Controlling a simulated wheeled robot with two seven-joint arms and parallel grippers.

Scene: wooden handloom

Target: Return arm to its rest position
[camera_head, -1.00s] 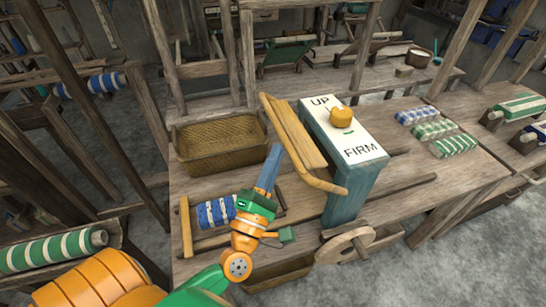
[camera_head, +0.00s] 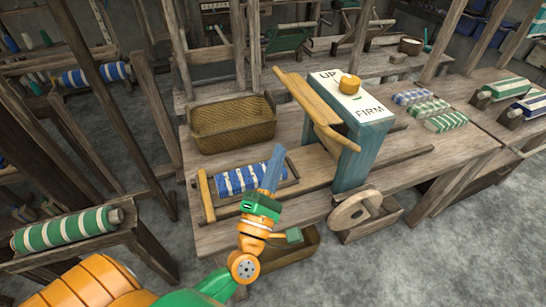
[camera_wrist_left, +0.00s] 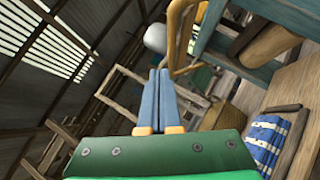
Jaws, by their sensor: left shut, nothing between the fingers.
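My left arm comes in from the lower left in the head view. Its gripper (camera_head: 273,168) is shut and empty, its blue fingers pointing up and away over the front of the wooden bench, beside the blue-and-white striped roll (camera_head: 240,180). In the left wrist view the two blue fingers (camera_wrist_left: 160,80) lie together with nothing between them. The striped roll also shows there at the right (camera_wrist_left: 266,143). My right gripper is in neither view.
A teal post (camera_head: 350,160) with a white UP/FIRM top and an orange knob (camera_head: 349,84) stands right of the gripper, with a wooden beater bar (camera_head: 312,110) beside it. A wicker basket (camera_head: 232,124) sits behind. A wooden wheel (camera_head: 355,210) is at the bench front. Grey floor is open at lower right.

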